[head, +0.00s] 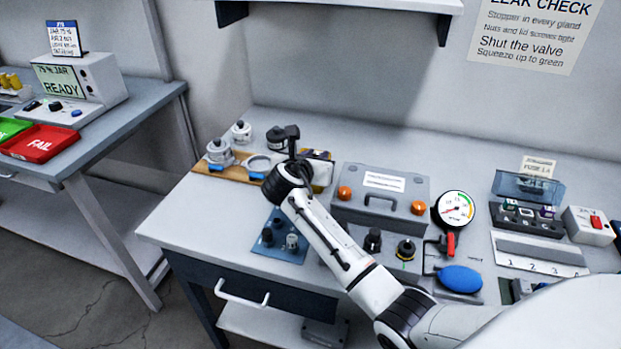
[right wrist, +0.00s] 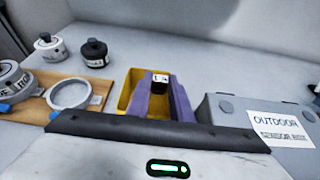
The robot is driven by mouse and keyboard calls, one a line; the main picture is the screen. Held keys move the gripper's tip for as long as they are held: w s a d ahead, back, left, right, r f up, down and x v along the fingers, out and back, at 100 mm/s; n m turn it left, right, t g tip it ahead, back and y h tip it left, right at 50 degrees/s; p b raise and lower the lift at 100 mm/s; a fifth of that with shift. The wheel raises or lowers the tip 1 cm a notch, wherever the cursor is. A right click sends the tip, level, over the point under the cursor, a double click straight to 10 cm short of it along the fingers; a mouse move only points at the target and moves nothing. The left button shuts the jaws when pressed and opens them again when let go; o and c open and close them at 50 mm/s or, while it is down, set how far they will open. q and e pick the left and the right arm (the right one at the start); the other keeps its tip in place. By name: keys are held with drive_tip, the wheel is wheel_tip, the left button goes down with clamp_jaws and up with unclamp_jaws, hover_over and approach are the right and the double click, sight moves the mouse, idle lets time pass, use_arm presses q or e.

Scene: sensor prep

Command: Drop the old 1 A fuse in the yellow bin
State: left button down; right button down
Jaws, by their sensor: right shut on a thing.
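The old 1 A fuse (right wrist: 160,81) is a small dark block with a white marked label. My right gripper (right wrist: 162,92) is shut on it, with purple fingers on either side. The yellow bin (right wrist: 128,94) lies below and around the fingers in the right wrist view, so the fuse appears over the bin; its height above the floor of the bin is hard to tell. In the head view the bin (head: 322,181) is partly hidden behind my right arm, and my right gripper (head: 292,143) points away, its fingertips and the fuse not clear. My left gripper is out of view.
A grey sensor case (head: 381,191) stands right beside the bin. A wooden board (head: 205,166) with sensor parts and a ring lies to the left. A gauge (head: 455,208), a blue bulb (head: 460,278) and a fuse holder block (head: 527,219) are further right.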

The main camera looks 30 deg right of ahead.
drive_tip(key=c, duration=1.5)
unclamp_jaws()
drive_tip(key=p+v, duration=0.1)
drive_tip(key=v, duration=0.9)
drive_tip(key=shift+s+a+r, duration=0.1)
drive_tip(key=shift+r, duration=0.1)
drive_tip(key=shift+a+f, duration=0.1)
